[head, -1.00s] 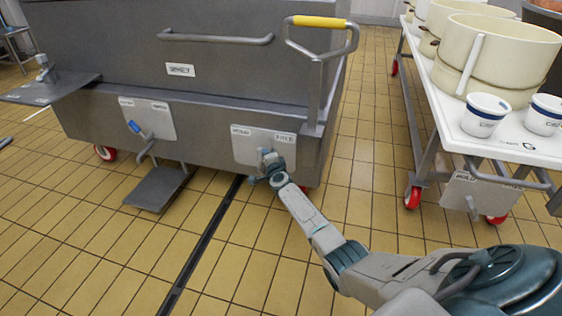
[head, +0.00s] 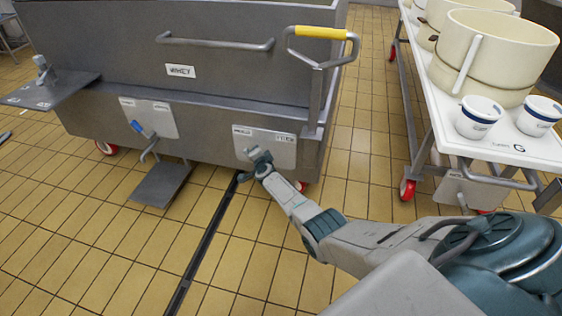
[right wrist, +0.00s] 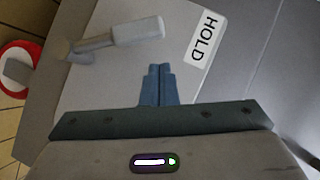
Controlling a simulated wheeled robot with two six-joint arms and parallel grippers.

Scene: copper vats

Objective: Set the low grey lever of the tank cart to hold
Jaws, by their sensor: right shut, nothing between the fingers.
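The grey tank cart (head: 200,95) carries a low light plate (head: 284,152) at its right end, with a label at each upper corner. In the right wrist view the grey lever (right wrist: 125,36) lies across this plate. Its round pivot end is at the left, and its thick pale handle points toward the HOLD label (right wrist: 203,37), with a gap between them. My right gripper (head: 254,160) is in front of the plate and hides much of the lever in the head view. Its blue fingers (right wrist: 157,72) are shut and empty, below the handle and apart from it in the picture. My left gripper is not in view.
A second plate with a blue-tipped lever (head: 137,127) and a pedal (head: 161,184) are to the left on the cart. A yellow-gripped handle (head: 320,32) rises above the plate. A white table (head: 500,152) with tubs stands at right. Tiled floor lies open in front.

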